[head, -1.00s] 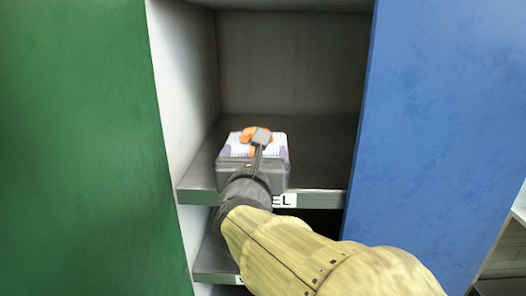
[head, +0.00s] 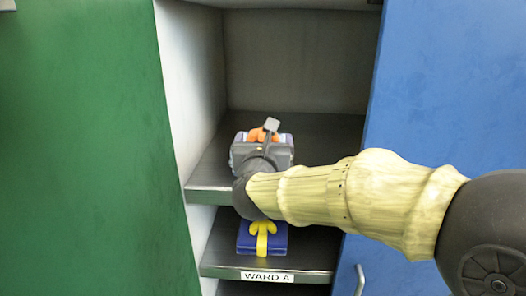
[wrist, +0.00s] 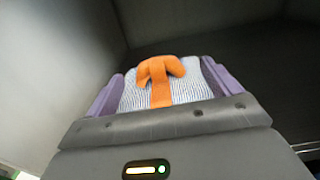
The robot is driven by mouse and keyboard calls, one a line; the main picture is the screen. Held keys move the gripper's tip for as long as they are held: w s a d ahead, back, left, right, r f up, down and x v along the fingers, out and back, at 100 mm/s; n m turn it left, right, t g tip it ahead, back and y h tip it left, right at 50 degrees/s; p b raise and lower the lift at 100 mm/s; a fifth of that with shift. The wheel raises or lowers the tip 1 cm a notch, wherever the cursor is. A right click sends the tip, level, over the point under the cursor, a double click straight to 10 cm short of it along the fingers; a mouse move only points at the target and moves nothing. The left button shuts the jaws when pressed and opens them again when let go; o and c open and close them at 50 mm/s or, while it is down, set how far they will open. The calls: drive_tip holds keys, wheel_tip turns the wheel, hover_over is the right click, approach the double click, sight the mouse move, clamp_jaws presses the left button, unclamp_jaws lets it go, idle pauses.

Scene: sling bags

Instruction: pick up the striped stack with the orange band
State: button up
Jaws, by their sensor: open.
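The striped stack (wrist: 130,99), white with thin dark stripes, lies on the upper shelf with an orange band and bow (wrist: 160,84) on top. In the head view only its orange bow (head: 257,135) shows clearly behind my gripper (head: 264,138). My gripper is open. In the wrist view a purple pad, seemingly a finger, stands at each side of the stack, with my gripper (wrist: 160,78) reaching around it. Whether the pads touch the stack I cannot tell. The front of the stack is hidden by the gripper's grey body.
A blue stack with a yellow band (head: 250,242) lies on the lower shelf (head: 220,262), labelled WARD A. A green panel (head: 80,150) stands left and a blue panel (head: 450,90) right. The upper shelf (head: 335,135) has bare room right of and behind the striped stack.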

sight(262, 134)
drive_tip(key=shift+w+a, duration=0.1)
drive_tip(key=shift+w, duration=0.2)
drive_tip(key=shift+w+a+f+p, duration=0.1)
drive_tip(key=shift+w+a+p, duration=0.05)
drive_tip(key=shift+w+p, duration=0.45)
drive_tip(key=shift+w+a+f+p, duration=0.1)
drive_tip(key=shift+w+a+p, duration=0.05)
drive_tip(key=shift+w+p, duration=0.45)
drive_tip(key=shift+w, duration=0.4)
drive_tip(key=shift+w+d+f+p, duration=0.15)
drive_tip(key=shift+w+p, duration=0.1)
drive_tip(key=shift+w, duration=0.2)
drive_tip(key=shift+w+d+r+p, duration=0.1)
drive_tip(key=shift+w+p, duration=0.1)
drive_tip(key=shift+w, duration=0.25)
drive_tip(key=shift+s+a, duration=0.1)
drive_tip(key=shift+s, duration=0.2)
drive_tip(key=shift+w, duration=0.1)
